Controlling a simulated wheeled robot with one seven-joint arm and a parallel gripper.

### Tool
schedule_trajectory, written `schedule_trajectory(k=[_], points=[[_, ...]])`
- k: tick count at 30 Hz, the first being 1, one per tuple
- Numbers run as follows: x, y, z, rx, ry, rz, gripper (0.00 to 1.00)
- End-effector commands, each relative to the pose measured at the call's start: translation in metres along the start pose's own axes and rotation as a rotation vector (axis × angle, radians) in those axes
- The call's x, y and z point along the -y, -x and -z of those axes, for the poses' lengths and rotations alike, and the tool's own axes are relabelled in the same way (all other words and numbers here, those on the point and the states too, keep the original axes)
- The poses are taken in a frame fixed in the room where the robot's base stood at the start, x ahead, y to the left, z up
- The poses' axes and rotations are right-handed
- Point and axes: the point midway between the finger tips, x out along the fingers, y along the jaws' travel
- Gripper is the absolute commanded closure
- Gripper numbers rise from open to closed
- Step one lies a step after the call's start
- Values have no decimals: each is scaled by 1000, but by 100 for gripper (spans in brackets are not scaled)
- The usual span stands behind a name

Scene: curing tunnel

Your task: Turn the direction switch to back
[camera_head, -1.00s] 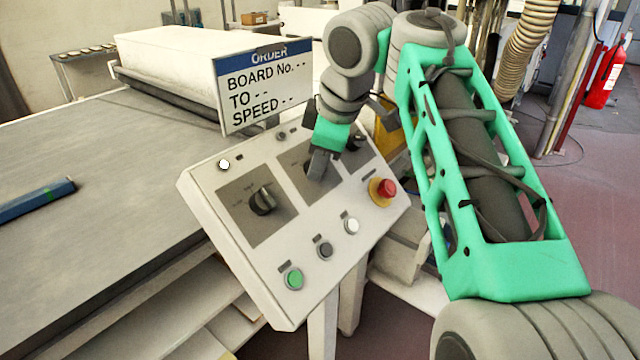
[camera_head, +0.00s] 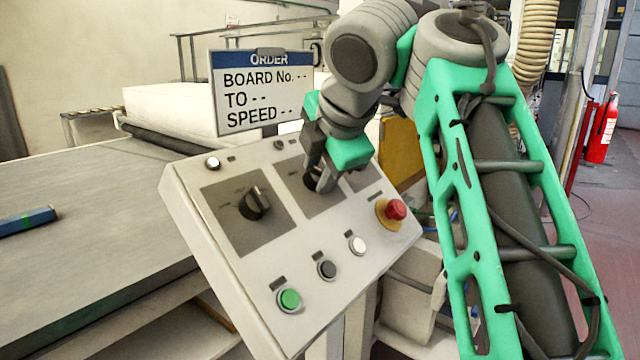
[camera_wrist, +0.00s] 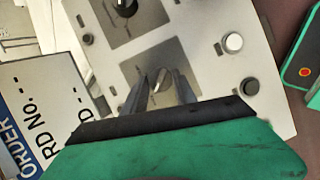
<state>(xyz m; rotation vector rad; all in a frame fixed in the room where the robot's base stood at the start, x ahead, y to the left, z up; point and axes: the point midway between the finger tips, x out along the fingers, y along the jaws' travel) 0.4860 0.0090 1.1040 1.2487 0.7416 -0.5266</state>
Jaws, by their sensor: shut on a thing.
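The slanted control panel (camera_head: 300,240) carries dark square plates with rotary switches; their lettering is too small to read. My gripper (camera_head: 322,186) is at the middle plate, shut on the middle rotary switch. The left switch (camera_head: 254,203) is a black knob standing free. The right plate (camera_head: 363,176) is mostly hidden by my gripper. I cannot read which switch is the direction switch, nor where its pointer stands.
An ORDER sign (camera_head: 262,92) stands close behind the panel, left of my gripper. A red emergency button (camera_head: 396,209) is right of it. Green (camera_head: 289,299), dark (camera_head: 326,269) and white (camera_head: 357,244) push buttons lie below. A blue bar (camera_head: 28,221) lies on the left table.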

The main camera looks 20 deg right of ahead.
Motion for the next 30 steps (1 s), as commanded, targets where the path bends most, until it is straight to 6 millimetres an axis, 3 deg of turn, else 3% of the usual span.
schedule_trajectory(k=[18,19,26,30], points=[[2,-2,0,1,41,-11,100],[2,-2,0,1,41,-11,64],[1,-1,0,1,40,-13,45],[1,-1,0,2,39,-14,45]])
